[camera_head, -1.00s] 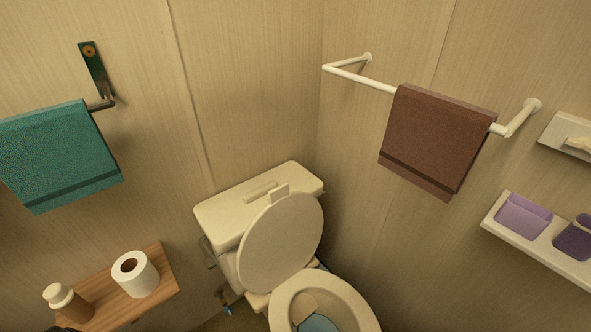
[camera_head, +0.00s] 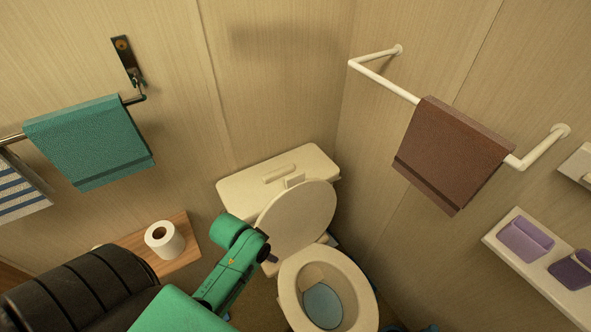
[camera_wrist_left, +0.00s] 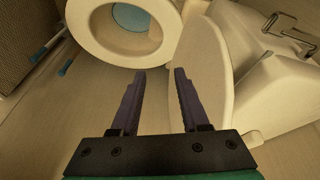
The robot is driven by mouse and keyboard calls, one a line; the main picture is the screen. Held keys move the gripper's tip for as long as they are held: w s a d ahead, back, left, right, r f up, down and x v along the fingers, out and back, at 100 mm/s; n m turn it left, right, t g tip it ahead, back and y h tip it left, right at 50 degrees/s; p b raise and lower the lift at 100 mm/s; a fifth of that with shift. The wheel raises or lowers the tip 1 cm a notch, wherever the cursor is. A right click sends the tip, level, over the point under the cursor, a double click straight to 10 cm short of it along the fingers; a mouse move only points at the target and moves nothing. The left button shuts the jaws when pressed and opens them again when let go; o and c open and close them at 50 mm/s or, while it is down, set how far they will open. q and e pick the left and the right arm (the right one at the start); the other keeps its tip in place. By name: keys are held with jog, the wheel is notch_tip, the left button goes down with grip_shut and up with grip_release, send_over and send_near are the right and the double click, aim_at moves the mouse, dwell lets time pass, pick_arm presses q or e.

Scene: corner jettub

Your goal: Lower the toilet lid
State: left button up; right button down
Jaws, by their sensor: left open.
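The cream toilet lid (camera_head: 301,222) stands raised, leaning back toward the tank (camera_head: 235,190). The open bowl with its seat ring (camera_head: 368,297) is in front of it, with bluish water inside. My left gripper (camera_head: 271,259) is at the lower left edge of the lid in the head view, its fingers mostly hidden by the wrist. In the left wrist view my gripper (camera_wrist_left: 160,73) is open and empty between its fingers. There the lid (camera_wrist_left: 208,85) is just right of the right finger; I cannot tell whether they touch. My right gripper is not in view.
A wooden shelf (camera_head: 192,243) with a paper roll (camera_head: 165,240) is at the left, beside my arm. A teal towel (camera_head: 90,142) hangs above it. A brown towel (camera_head: 452,152) hangs on a white rail at the right. A white shelf (camera_head: 529,269) holds purple items.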

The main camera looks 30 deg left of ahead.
pick_arm(q)
jog(key=w+a+r+m+t+h, duration=0.2)
jog(key=w+a+r+t+h, duration=0.15)
jog(key=r, duration=0.35)
jog(key=m+t+h+p, duration=0.1)
jog(key=t+h, duration=0.1)
jog(key=t, duration=0.3)
send_near(295, 183)
jog(key=shift+g, duration=0.25)
jog(key=p+x, duration=0.1)
jog(key=x, duration=0.2)
jog(key=r+p+x, duration=0.1)
jog(key=x, duration=0.2)
jog(key=w+p+x, duration=0.1)
jog(key=x, duration=0.3)
jog(key=shift+a+r, duration=0.25)
jog(key=shift+r, duration=0.05)
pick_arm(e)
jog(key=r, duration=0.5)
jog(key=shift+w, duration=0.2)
pick_arm(q)
jog(key=shift+c, duration=0.3)
grip_shut()
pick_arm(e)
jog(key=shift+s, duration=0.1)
